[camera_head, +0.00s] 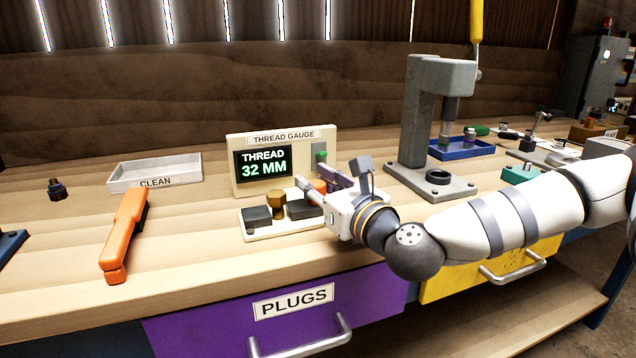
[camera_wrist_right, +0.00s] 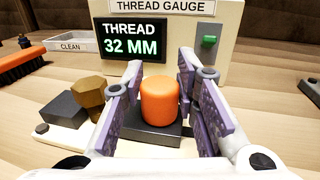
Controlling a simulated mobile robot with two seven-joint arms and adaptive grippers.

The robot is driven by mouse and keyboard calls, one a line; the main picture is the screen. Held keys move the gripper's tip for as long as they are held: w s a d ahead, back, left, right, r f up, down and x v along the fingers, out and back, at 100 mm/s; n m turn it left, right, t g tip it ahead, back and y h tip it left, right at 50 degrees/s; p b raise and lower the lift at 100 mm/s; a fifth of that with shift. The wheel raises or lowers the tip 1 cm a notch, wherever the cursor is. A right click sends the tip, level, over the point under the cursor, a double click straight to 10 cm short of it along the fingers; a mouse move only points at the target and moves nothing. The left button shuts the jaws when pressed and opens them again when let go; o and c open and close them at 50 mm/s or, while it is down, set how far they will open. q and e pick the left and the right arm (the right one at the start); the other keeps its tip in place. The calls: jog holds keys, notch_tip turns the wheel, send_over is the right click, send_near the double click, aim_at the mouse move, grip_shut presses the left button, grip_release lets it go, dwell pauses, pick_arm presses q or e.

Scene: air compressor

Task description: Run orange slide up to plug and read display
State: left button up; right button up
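The thread gauge (camera_head: 231,160) stands on the bench, and its display (camera_head: 263,163) reads "THREAD 32 MM". On its base a brass hex plug (camera_head: 277,203) sits between dark blocks; the plug also shows in the right wrist view (camera_wrist_right: 88,93). The orange slide (camera_wrist_right: 159,102) is a rounded knob on a dark block, right of the plug. My right gripper (camera_wrist_right: 160,98) is open, with its purple-padded fingers on either side of the orange slide, apparently with small gaps. In the head view the gripper (camera_head: 323,183) partly hides the slide. My left gripper is out of view.
A grey CLEAN tray (camera_head: 112,184) and an orange-handled brush (camera_head: 122,235) lie to the left. A small dark fitting (camera_head: 57,189) stands farther left. A grey press (camera_head: 412,130) stands close to the right, with a blue tray (camera_head: 482,150) behind. The PLUGS drawer (camera_head: 215,325) is below the bench edge.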

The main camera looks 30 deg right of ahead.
aim_at(316, 182)
jog(key=o, duration=0.3)
notch_tip(316, 182, up, 10)
dwell(0.3)
jog(key=shift+c, duration=0.2)
